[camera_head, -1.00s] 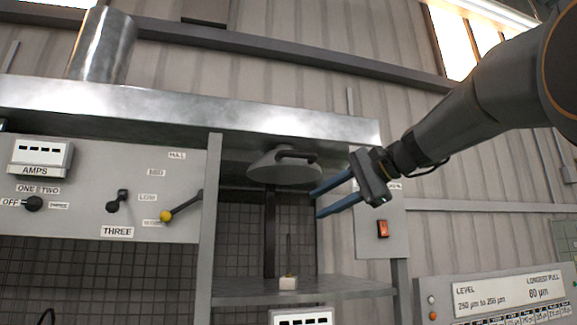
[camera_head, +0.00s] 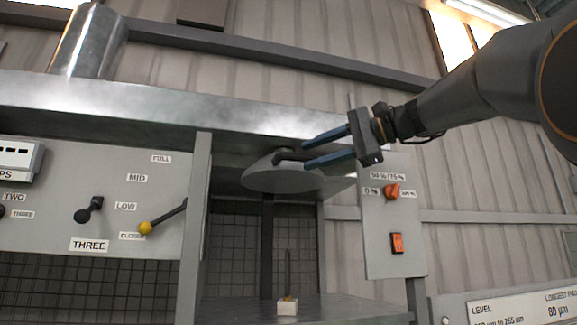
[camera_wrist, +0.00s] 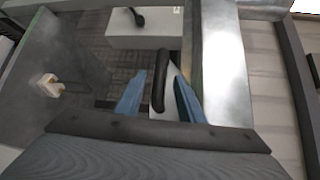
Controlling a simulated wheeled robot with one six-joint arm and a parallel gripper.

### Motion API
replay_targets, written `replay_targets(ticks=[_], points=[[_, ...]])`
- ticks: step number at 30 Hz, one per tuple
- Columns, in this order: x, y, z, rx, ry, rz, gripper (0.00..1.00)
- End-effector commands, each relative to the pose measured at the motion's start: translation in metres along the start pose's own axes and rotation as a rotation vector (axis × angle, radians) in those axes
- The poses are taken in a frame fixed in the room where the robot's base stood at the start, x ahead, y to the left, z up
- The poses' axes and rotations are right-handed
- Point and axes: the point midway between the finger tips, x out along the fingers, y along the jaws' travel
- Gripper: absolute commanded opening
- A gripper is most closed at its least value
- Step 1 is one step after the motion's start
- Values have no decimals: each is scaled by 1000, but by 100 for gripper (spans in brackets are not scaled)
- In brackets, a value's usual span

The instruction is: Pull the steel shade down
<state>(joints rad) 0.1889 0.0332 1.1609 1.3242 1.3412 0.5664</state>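The steel shade (camera_head: 284,181) is a round, shallow grey dome hanging under the metal hood, above the shelf. Its dark bar handle (camera_head: 289,155) is on the upper front and also shows in the wrist view (camera_wrist: 161,78). My gripper (camera_head: 304,154) reaches in from the right at handle height. Its two blue fingers are open. In the wrist view the handle lies between the spread fingers, with a gap visible on each side. The head view hides part of the handle's right end near the fingertips.
The metal hood (camera_head: 200,107) runs just above the shade. A panel with an orange knob (camera_head: 392,191) and a red switch stands to the right. A post and a panel with a yellow-knobbed lever (camera_head: 145,228) are left. A small white block (camera_head: 287,306) sits on the shelf below.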

Motion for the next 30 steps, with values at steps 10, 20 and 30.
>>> replay_targets(ticks=[10,20,30], points=[[51,-2,4,1,-8,2,35],[75,0,1,0,-1,1,35],[75,0,0,0,1,1,17]])
